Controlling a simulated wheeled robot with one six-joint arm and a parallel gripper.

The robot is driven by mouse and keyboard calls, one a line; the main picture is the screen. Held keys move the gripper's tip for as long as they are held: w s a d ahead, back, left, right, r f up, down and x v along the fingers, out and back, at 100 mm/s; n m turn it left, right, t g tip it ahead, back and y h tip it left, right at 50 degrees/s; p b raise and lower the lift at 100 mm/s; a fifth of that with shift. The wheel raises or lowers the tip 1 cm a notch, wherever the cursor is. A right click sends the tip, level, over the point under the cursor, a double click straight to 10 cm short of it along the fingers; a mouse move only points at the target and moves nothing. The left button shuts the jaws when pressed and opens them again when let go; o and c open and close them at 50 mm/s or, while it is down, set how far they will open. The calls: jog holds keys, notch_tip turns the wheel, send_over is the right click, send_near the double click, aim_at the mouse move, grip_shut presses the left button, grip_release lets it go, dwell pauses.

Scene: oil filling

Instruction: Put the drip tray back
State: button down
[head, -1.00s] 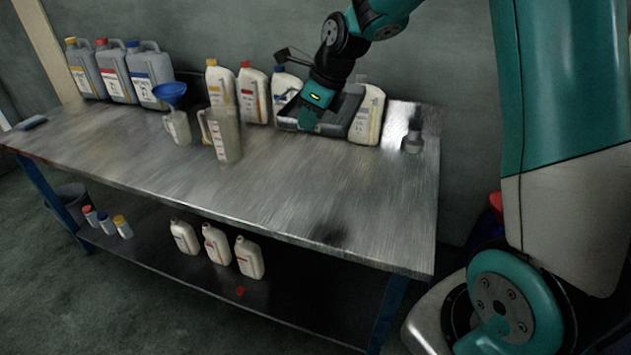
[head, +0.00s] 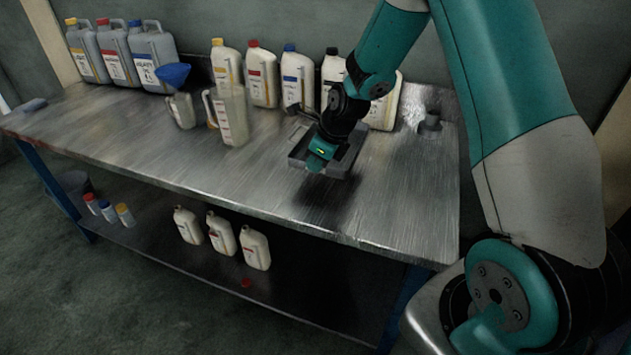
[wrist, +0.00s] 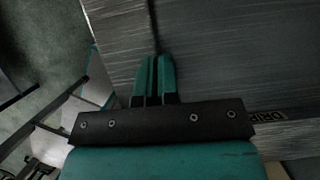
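The grey, shallow drip tray (head: 352,152) is at the right part of the workbench, in front of the row of bottles. My gripper (head: 317,164) is at its near left side, pointing down. In the wrist view the teal fingers (wrist: 154,75) are nearly together, with a thin tray wall (wrist: 152,25) running up from between them. The tray looks low over the bench, its shadow close below; I cannot tell whether it touches. My arm hides part of it. Lettering reading "DRIP" (wrist: 270,117) shows at the right in the wrist view.
White bottles (head: 297,80) stand behind the tray along the wall. A small grey object (head: 430,122) stands right. The front bench top (head: 250,185) is clear.

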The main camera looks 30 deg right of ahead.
aim_at(310, 191)
jog(key=shift+a+f, duration=0.1)
jog(key=shift+f, duration=3)
jog(key=c, duration=1.4)
grip_release()
jog(key=shift+o, duration=0.2)
jog(key=v, duration=1.2)
jog(key=s+a+r+n+g+y, duration=0.1)
jog(key=s+a+r+n, duration=0.4)
jog(key=a+n, duration=0.25)
jog(key=s+a+r+n+g, duration=0.1)
jog(key=s+a+r+n, duration=0.4)
jog(key=n, duration=0.4)
jog(key=s+a+r+n+g, duration=0.1)
jog(key=s+a+r+n, duration=0.1)
jog(key=s+n, duration=0.5)
jog(key=s+a+r+n, duration=0.1)
jog(key=s+a+n, duration=0.4)
jog(key=s+n, duration=0.3)
jog(key=n, duration=0.4)
jog(key=shift+a+r+g, duration=0.3)
jog(key=shift+r+g, duration=0.1)
